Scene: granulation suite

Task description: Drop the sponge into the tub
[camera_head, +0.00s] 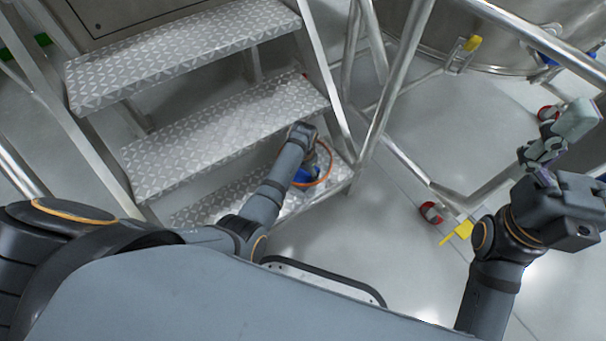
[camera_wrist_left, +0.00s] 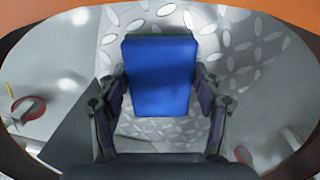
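The sponge is a blue block (camera_wrist_left: 160,75) between the two fingers of my left gripper (camera_wrist_left: 161,98), which touch its sides. In the head view, my left gripper (camera_head: 306,160) is over the lowest step, and part of the blue sponge (camera_head: 304,175) shows below the wrist. A thin orange ring circles that wrist. My right gripper (camera_head: 545,155) is raised at the right, above the floor. A pale grey-green block-like part (camera_head: 575,120) is at its end; I cannot tell whether its fingers are open. I cannot make out a tub in either view.
Metal steps with diamond-pattern treads (camera_head: 225,120) fill the left and middle. Steel rails (camera_head: 395,85) rise beside them. A large steel vessel (camera_head: 490,50) stands at the back right. A red wheel-like thing (camera_head: 431,212) and a yellow piece (camera_head: 459,233) are on the pale floor (camera_head: 385,240).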

